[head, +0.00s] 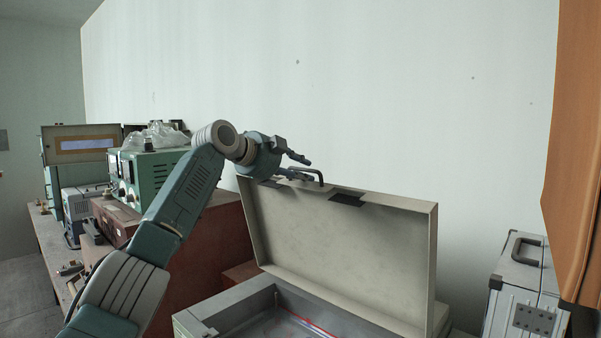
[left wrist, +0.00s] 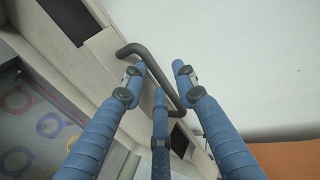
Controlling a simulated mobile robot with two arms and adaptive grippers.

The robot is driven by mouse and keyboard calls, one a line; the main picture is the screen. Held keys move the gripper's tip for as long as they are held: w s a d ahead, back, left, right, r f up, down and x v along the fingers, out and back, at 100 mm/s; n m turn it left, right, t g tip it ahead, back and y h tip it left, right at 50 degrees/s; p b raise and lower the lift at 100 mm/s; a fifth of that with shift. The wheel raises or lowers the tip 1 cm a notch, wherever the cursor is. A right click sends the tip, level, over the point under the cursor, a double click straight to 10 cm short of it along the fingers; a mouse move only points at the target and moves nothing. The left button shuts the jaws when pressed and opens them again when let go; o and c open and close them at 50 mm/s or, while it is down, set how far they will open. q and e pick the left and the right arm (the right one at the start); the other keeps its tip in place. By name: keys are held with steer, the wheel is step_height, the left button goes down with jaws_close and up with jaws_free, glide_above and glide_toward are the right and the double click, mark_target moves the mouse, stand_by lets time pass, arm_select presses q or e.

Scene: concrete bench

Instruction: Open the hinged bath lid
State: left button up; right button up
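The bath lid (head: 340,245) is a beige panel standing raised, nearly upright, above the open bath (head: 225,310). Its dark bent handle (head: 321,178) is on the lid's upper edge. The handle also shows in the left wrist view (left wrist: 160,72), with the lid (left wrist: 85,65) at left. My left gripper (head: 308,169) is at the handle. Its blue fingers (left wrist: 158,75) are spread, with the handle running between and past their tips. I cannot tell whether any finger touches it. My right gripper is in neither view.
Several coloured rings (left wrist: 50,125) show inside the bath. A green instrument (head: 150,170) stands on a brown-red box (head: 215,235) at left. A silver case (head: 522,290) stands at right, below an orange curtain (head: 578,150). A plain wall rises behind the lid.

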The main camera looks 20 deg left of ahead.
arm_select(q)
steer(key=v, duration=1.2)
stand_by(0.3)
